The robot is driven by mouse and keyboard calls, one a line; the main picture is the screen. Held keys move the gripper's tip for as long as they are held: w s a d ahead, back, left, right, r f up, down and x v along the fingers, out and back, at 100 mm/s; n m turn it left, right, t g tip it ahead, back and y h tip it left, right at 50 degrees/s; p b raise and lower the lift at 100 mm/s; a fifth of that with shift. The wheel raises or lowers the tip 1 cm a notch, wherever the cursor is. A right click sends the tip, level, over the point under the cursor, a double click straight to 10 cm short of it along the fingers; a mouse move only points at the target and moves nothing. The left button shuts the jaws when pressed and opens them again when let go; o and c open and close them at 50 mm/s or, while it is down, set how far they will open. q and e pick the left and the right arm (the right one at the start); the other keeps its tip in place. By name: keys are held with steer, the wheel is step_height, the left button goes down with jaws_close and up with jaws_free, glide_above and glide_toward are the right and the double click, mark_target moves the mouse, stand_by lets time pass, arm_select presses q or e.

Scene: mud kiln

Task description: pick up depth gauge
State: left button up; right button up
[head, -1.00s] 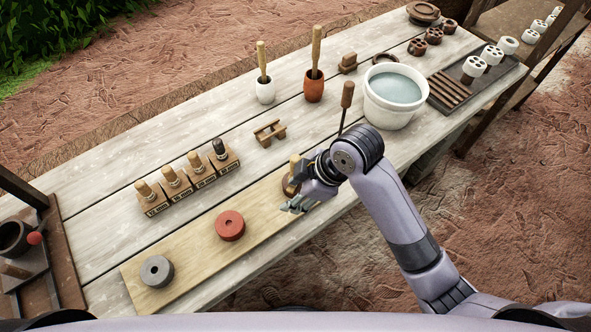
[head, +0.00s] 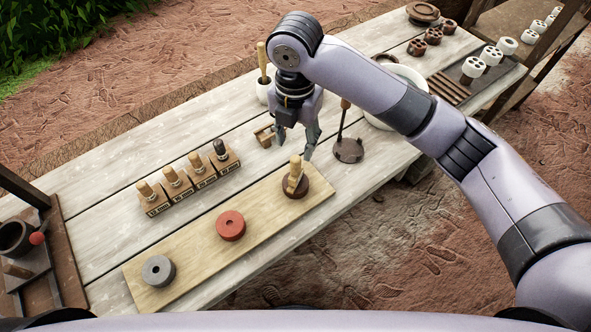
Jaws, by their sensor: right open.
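No thing here is plainly marked as the depth gauge. A small wooden piece with a crossbar and short legs (head: 264,136), which may be it, lies on the table's planks in the head view. My right gripper (head: 297,146) points down just to its right, fingers apart and nothing between them. The left finger is close to the piece; whether they touch I cannot tell. A brown disc with a wooden peg (head: 294,184) stands on the pale board, nearer than the gripper. My left gripper is out of view.
A rack of wooden-handled plugs (head: 190,181) stands left. A red disc (head: 230,226) and grey disc (head: 158,270) lie on the pale board (head: 195,247). A handled rod on a dark round base (head: 348,150) stands right of the gripper. My arm partly hides a white bucket (head: 380,122).

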mark_target(295, 174)
step_height(295, 174, down, 8)
steer(key=shift+f+p, duration=0.15)
steer(key=shift+p, duration=0.55)
step_height(295, 174, down, 4)
steer(key=shift+p, duration=0.85)
steer(key=shift+f, duration=0.65)
steer(key=shift+w, duration=0.1)
steer(key=shift+c, duration=0.5)
jaws_close()
